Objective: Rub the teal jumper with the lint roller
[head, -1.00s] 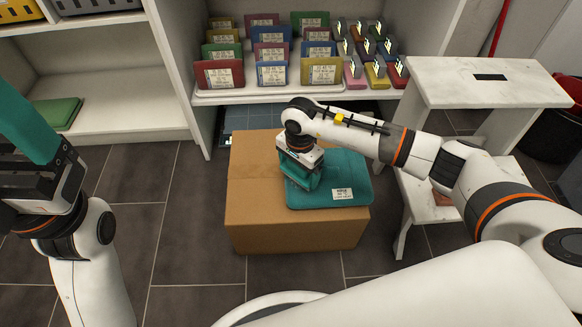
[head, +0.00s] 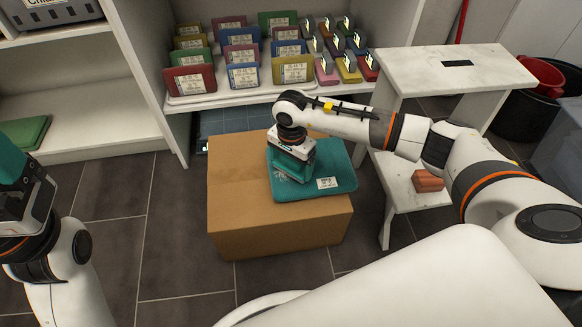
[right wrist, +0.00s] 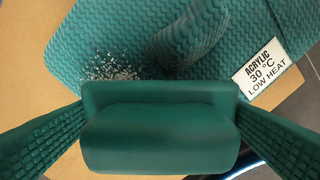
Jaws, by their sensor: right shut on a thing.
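The teal jumper (head: 330,168) lies folded on a cardboard box in the head view, a white label at its front right. In the right wrist view its knit (right wrist: 95,35) shows a patch of pale lint at left, a raised rounded fold, and a label reading acrylic, 30 °C, low heat. My right gripper (head: 292,172) points down over the jumper's left part. It is shut on a smooth dark green block, apparently the lint roller (right wrist: 160,125), close above the knit; contact cannot be told. My left gripper (head: 18,178) is at the left edge, away from the box, its fingertips cut off.
The cardboard box (head: 270,232) stands on the dark tiled floor. Behind it, a white shelf (head: 215,92) holds several coloured labelled pieces. A white step stool (head: 425,66) stands to the right, a reddish block (head: 428,181) on its lower step. A green folded piece (head: 25,132) lies at left.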

